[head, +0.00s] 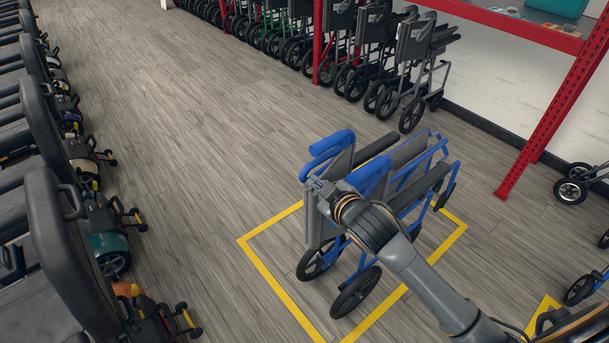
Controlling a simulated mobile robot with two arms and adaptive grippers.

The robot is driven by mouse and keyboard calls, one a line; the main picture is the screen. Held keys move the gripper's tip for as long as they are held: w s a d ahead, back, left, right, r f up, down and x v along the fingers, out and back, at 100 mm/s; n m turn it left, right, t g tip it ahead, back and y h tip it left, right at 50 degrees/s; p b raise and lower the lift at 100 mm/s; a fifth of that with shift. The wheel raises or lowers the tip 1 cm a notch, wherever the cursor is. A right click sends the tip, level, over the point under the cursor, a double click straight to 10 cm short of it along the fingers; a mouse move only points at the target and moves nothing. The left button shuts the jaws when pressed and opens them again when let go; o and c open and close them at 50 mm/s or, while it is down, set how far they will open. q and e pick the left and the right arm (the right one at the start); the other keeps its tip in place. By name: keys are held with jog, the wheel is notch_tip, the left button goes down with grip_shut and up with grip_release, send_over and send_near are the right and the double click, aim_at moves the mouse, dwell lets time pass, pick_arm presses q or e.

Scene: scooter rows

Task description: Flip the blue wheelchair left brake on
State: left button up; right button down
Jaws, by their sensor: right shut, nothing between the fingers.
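The blue wheelchair (425,183), partly folded, stands inside a yellow square marked on the floor. My right arm comes in from the lower right and reaches over the wheelchair. My right gripper (318,188) is shut and empty, at the near left side of the chair by the grey backrest panel. Whether it touches the chair I cannot tell. The left brake cannot be made out; my arm covers part of the chair. My left gripper is not in view.
A row of scooters (45,175) lines the left side. Folded wheelchairs (410,60) stand under a red rack (545,120) at the back. The yellow floor square (275,285) surrounds the blue chair. The wooden floor (190,140) between the rows is clear.

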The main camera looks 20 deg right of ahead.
send_near(304, 175)
jog(key=w+a+r, duration=0.2)
jog(key=w+a, duration=0.1)
jog(key=w, duration=0.1)
jog(key=shift+w+d+f+p, duration=0.2)
jog(key=shift+w+f, duration=0.35)
jog(key=shift+w+d+f+p, duration=0.2)
jog(key=shift+w+f, duration=0.35)
jog(key=shift+w+d+f, duration=0.15)
jog(key=shift+w+f, duration=0.05)
jog(key=shift+f, duration=0.25)
notch_tip(304, 175, down, 6)
jog(key=d+n+t+h+b, duration=0.1)
jog(key=n+h+b, duration=0.1)
jog(key=b, duration=0.5)
jog(key=shift+w+n+t+b, duration=0.2)
jog(key=shift+n+t+b, duration=0.2)
jog(key=shift+n, duration=0.5)
